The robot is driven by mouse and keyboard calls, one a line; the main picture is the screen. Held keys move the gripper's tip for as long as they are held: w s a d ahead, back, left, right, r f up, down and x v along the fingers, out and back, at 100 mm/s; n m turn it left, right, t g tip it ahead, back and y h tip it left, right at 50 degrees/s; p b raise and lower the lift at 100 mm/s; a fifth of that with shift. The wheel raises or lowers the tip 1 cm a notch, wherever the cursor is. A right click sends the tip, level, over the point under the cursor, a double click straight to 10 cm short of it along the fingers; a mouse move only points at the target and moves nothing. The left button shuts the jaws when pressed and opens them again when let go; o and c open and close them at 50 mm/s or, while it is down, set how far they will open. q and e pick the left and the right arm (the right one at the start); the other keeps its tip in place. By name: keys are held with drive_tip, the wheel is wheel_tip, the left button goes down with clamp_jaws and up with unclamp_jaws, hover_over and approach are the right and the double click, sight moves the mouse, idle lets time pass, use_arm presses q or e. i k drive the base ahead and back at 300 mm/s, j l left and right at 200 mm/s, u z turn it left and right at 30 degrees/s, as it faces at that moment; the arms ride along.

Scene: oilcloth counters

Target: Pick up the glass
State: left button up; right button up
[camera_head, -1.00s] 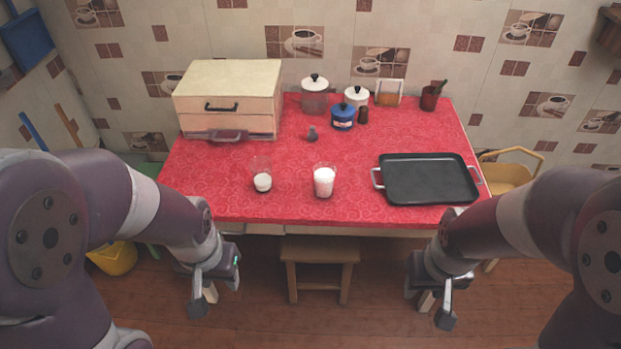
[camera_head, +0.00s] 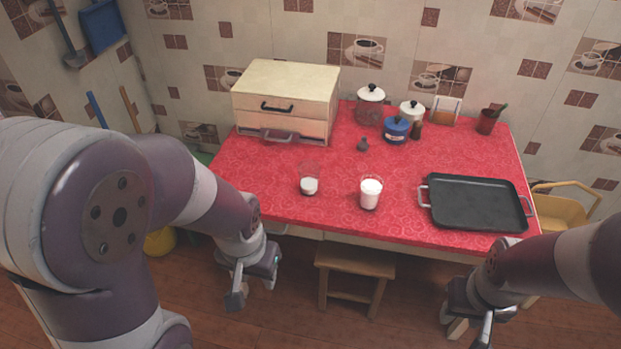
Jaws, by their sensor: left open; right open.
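Two clear glasses stand upright on the red table. The left glass (camera_head: 309,185) holds a little white content at its bottom. The right glass (camera_head: 371,191) is filled much higher with white. My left gripper (camera_head: 252,288) is open and empty, below and in front of the table's front edge, to the left of both glasses. My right gripper (camera_head: 471,329) is open and empty, low in front of the table at the right. Neither gripper touches a glass.
A black tray (camera_head: 474,204) lies right of the glasses. A drawer box (camera_head: 286,100) stands at the back left. Pots, including a blue one (camera_head: 396,130), and a red cup (camera_head: 486,121) stand at the back. A stool (camera_head: 355,262) is in front. The table (camera_head: 270,180) is clear around the glasses.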

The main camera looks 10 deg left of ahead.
sight(369, 201)
drive_tip(key=i+l+u, duration=0.3)
drive_tip(key=i, duration=0.25)
drive_tip(key=i+l+u, duration=0.3)
drive_tip(key=i+l, duration=0.2)
drive_tip(key=l, duration=0.15)
